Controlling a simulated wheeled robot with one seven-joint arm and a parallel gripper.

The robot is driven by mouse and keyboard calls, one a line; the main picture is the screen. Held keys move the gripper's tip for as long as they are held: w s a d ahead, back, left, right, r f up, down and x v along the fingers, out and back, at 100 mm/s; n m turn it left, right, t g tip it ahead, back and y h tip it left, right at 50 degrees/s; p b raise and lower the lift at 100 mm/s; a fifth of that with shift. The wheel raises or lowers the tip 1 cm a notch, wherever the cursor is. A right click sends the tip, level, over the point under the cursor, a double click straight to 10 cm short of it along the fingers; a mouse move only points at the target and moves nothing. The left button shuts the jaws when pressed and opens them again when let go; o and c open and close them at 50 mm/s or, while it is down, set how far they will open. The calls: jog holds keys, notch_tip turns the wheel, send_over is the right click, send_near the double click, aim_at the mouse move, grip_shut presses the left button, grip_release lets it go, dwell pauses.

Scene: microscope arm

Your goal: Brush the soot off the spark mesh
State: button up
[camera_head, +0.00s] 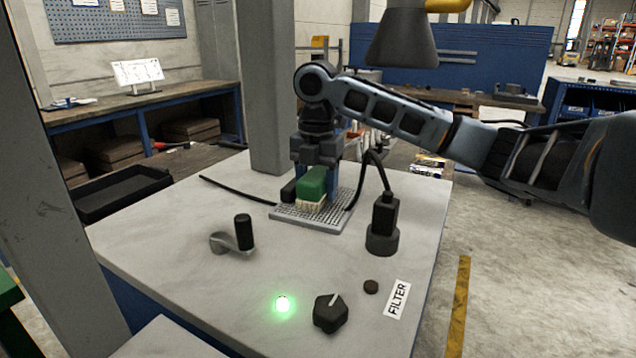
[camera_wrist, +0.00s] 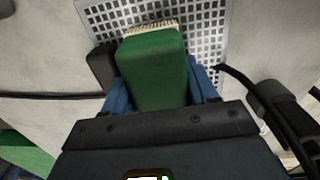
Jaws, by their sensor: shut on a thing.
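My gripper (camera_head: 312,172) is shut on a green brush (camera_head: 313,183) with pale bristles. In the wrist view the brush (camera_wrist: 152,72) sits between the blue fingers of my gripper (camera_wrist: 158,88), and its bristles show at the far end. The spark mesh (camera_head: 328,218) is a light grey perforated plate lying flat on the bench. The bristles are over the mesh and appear to touch it or nearly so. The mesh also shows in the wrist view (camera_wrist: 207,22), partly hidden by the brush. I see no clear dark soot on the visible part.
A black plug on a round base (camera_head: 383,228) stands right of the mesh, with a cable. A crank handle (camera_head: 243,232), a lit green lamp (camera_head: 282,304), a black knob (camera_head: 330,313) and a FILTER label (camera_head: 397,299) are nearer. A grey post (camera_head: 268,90) rises behind.

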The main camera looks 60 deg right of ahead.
jog(key=shift+a+f, duration=0.1)
jog(key=shift+a, duration=0.05)
jog(key=shift+a+p, duration=0.4)
jog(key=shift+a, duration=0.8)
jog(key=shift+d, duration=0.15)
jog(key=shift+d+r, duration=0.2)
jog(key=shift+d, duration=1)
jog(key=shift+d, duration=0.1)
jog(key=shift+d+f, duration=0.1)
jog(key=shift+d, duration=1.05)
